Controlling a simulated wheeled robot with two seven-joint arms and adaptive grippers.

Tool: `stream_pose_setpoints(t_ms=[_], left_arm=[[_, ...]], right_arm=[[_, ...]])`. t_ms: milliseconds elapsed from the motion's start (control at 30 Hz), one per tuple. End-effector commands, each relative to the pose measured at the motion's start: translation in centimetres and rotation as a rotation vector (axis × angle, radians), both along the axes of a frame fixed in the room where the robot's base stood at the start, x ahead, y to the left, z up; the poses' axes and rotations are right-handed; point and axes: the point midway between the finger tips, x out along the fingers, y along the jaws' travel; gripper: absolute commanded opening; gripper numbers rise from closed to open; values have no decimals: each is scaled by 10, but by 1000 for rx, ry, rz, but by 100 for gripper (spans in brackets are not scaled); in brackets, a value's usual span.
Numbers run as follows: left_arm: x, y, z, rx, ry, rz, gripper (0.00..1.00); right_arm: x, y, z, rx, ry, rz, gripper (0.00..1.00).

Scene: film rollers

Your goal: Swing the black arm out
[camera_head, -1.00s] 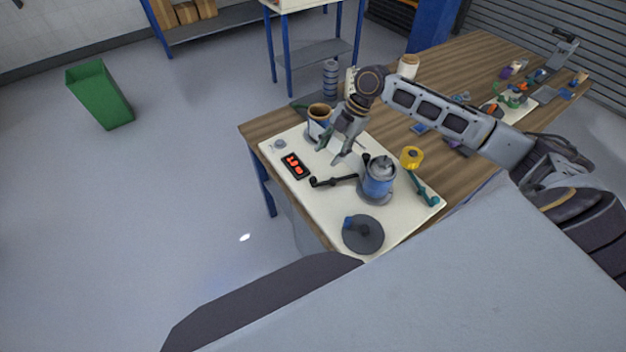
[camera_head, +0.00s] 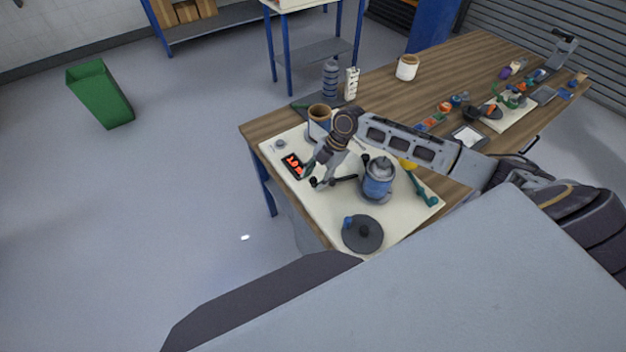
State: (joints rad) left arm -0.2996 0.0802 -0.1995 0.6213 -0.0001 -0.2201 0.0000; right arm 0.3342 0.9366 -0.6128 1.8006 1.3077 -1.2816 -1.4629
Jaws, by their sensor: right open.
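The black arm (camera_head: 343,179) lies low over the white board (camera_head: 320,208), reaching left from beside the blue and grey motor-like unit (camera_head: 378,180). Its left end has a dark knob (camera_head: 313,182). My right gripper (camera_head: 312,182) is open, pointing down, with its fingertips at the knob end of the black arm. I cannot tell whether the fingers touch it. My right arm comes in from the right and hides part of the board's far side. My left gripper is not in view.
A red-lit display (camera_head: 292,166) lies just left of my gripper. A tan-topped roller (camera_head: 319,117) stands behind it. A dark disc (camera_head: 362,234) sits at the front, a teal arm (camera_head: 422,188) and partly hidden yellow piece (camera_head: 407,164) at right. The board's front left is bare.

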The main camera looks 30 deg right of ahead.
Motion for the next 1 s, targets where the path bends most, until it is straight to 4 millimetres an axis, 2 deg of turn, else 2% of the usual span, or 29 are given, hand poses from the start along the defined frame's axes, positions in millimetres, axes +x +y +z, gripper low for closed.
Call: stream_pose_setpoints(t_ms=[233, 633, 1000], left_arm=[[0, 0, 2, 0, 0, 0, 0], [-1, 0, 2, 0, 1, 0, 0], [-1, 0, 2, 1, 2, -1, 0]], right_arm=[[1, 8, -18, 1, 1, -1, 47], [1, 10, -22, 0, 0, 0, 47], [2, 10, -21, 1, -4, -1, 0]])
